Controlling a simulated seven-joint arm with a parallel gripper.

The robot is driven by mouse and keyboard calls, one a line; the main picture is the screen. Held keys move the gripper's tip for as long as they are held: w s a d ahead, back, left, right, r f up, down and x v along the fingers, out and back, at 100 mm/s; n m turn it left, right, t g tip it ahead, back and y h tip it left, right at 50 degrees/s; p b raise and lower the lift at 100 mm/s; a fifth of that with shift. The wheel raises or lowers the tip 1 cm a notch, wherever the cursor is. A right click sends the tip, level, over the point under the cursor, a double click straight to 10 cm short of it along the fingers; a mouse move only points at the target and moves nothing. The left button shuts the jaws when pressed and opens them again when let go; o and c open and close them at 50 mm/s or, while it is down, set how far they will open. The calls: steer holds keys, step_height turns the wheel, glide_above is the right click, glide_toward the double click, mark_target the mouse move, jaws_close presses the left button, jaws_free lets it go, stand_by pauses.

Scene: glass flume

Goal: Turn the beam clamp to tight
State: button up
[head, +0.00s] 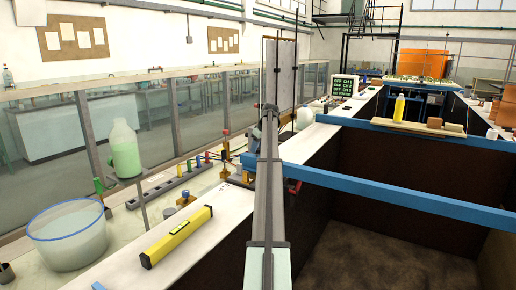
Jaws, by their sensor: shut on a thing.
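A blue beam (400,199) runs from behind my arm across the dark channel to the right. My grey arm (265,205) rises upright in the middle of the head view and covers part of the beam's left end. A small dark and red part (293,187) shows at the beam just right of my arm; it may belong to the beam clamp, but I cannot tell. The clamp's setting cannot be read. I cannot make out my gripper or its fingers, which seem hidden behind my arm.
A yellow level (177,236) lies on the white ledge at left. A clear tub with a blue rim (68,234) and a bottle of green liquid (124,150) stand farther left. A second blue beam (418,138) crosses farther back. The channel between the beams is open.

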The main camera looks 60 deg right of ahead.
steer(key=c, duration=0.4)
